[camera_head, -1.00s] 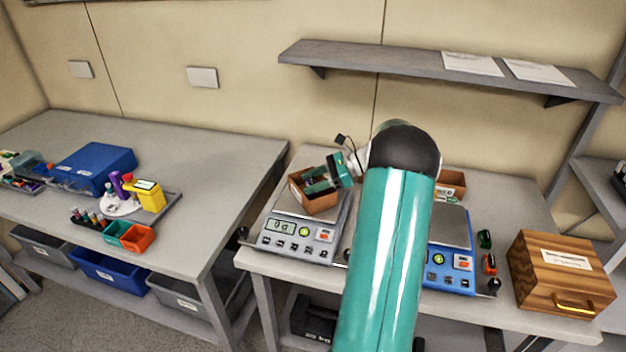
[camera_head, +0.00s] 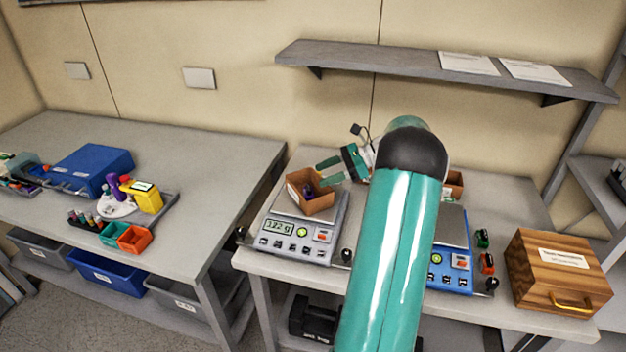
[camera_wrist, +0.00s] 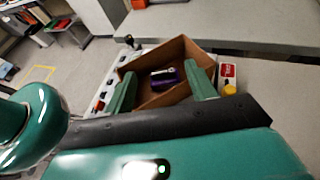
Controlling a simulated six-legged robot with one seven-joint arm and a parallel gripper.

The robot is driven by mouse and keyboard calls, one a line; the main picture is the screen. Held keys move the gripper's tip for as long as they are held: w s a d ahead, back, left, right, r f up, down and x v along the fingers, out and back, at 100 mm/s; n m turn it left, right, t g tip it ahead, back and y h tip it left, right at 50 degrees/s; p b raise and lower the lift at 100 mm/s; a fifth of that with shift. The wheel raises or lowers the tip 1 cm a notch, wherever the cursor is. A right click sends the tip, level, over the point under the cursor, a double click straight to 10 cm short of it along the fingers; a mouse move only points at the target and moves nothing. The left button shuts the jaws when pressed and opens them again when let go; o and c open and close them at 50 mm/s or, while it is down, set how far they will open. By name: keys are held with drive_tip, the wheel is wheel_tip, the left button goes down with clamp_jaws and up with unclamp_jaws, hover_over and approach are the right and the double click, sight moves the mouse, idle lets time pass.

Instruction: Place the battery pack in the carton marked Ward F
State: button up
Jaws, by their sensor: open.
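A brown open carton (camera_head: 314,207) stands on the left, grey scale (camera_head: 290,244). A dark purple pack, seemingly the battery pack (camera_head: 308,191), lies inside it; in the wrist view the pack (camera_wrist: 166,78) rests on the carton's floor. My gripper (camera_head: 324,171) is open and above the carton's right rear side, apart from the pack. In the wrist view its two green fingers stand apart in front of the carton (camera_wrist: 152,57). Another brown carton (camera_head: 455,184) shows behind my arm, by the blue scale (camera_head: 451,272). I cannot read the carton markings.
A wooden box (camera_head: 560,270) with a brass handle stands at the right end of the bench. Small green and orange items lie beside the blue scale. A shelf (camera_head: 430,66) runs above. The left table (camera_head: 215,150) has free room at its back.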

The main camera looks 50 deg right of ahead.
drive_tip(key=v, duration=0.7)
drive_tip(key=w+a+r+n+g+h, duration=0.1)
drive_tip(key=w+a+r+n+g, duration=0.15)
drive_tip(key=a, duration=0.65)
drive_tip(key=w+a+r+n+g+h, duration=0.1)
drive_tip(key=a+r+n+h, duration=0.2)
drive_tip(key=a, duration=0.6)
drive_tip(key=w+a+r+n+g, duration=0.2)
drive_tip(key=a+r+n, duration=0.15)
drive_tip(key=a, duration=0.55)
drive_tip(key=s+a+f+n+t+h, duration=0.1)
drive_tip(key=s+a+n+h, duration=0.2)
drive_tip(key=s+a+n, duration=0.5)
drive_tip(key=s+a+f+n+t+h, duration=0.1)
drive_tip(key=s+a+n+h, duration=0.2)
drive_tip(key=s+a+n, duration=0.5)
drive_tip(key=a+n, duration=0.1)
drive_tip(key=a, duration=0.4)
drive_tip(key=shift+a, duration=0.2)
drive_tip(key=shift+d, duration=0.15)
